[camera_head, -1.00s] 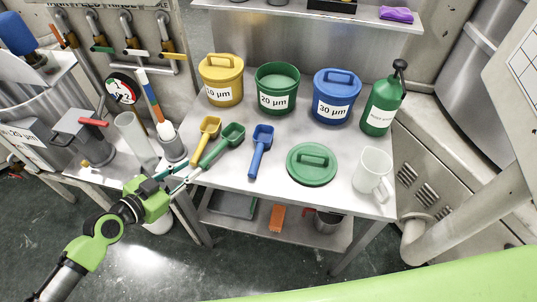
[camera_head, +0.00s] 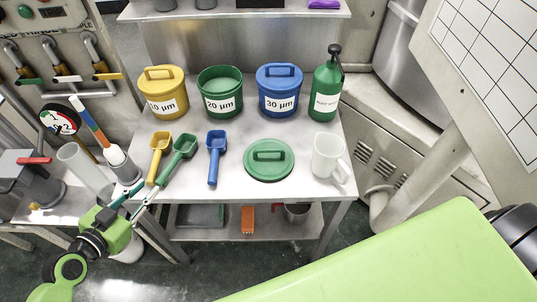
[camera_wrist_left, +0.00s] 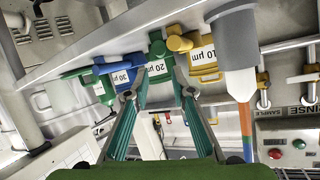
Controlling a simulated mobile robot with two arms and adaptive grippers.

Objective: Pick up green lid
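The green lid (camera_head: 269,160), round with a raised bar handle, lies flat on the steel table (camera_head: 232,193), in front of the blue tub and left of the white mug. The green tub (camera_head: 220,92), marked 20 µm, stands without a lid and shows green contents. My left gripper (camera_head: 138,198) is at the table's front left edge, well left of the lid and apart from it. In the left wrist view its two teal fingers (camera_wrist_left: 160,95) are spread with nothing between them. I cannot make out the lid in that view. My right gripper is out of view.
Yellow tub (camera_head: 163,93), blue tub (camera_head: 279,91) and green pump bottle (camera_head: 326,88) line the back. Yellow scoop (camera_head: 158,160), green scoop (camera_head: 174,164) and blue scoop (camera_head: 215,157) lie left of the lid. A white mug (camera_head: 327,156) stands right of it.

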